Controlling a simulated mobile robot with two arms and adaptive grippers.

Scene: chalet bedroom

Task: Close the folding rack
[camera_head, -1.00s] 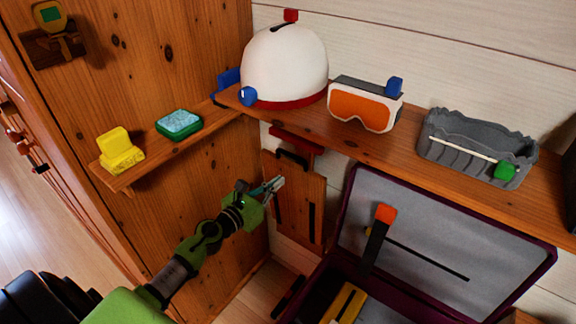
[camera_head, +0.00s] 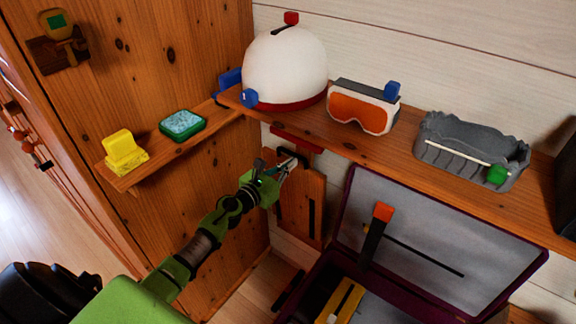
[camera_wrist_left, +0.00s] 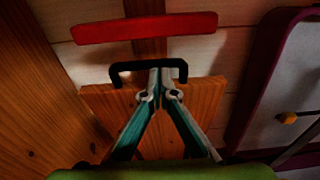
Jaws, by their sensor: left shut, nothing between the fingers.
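The folding rack is a wooden board (camera_head: 301,207) with dark slots, against the wall under the shelf. It also shows in the left wrist view (camera_wrist_left: 207,98), with a black handle (camera_wrist_left: 122,69) at its top edge. A red bar (camera_wrist_left: 145,27) is fixed above it. My left gripper (camera_head: 290,163) is shut and empty, its tips at the rack's top edge by the handle. In the left wrist view the fingertips (camera_wrist_left: 161,74) overlap the middle of the handle; I cannot tell whether they touch it. My right gripper is not in view.
The shelf (camera_head: 385,149) above holds a white helmet (camera_head: 284,68), orange goggles (camera_head: 358,112) and a grey tray (camera_head: 440,163). A side shelf holds a yellow object (camera_head: 124,153) and a teal box (camera_head: 182,125). An open purple case (camera_head: 343,199) stands to the right.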

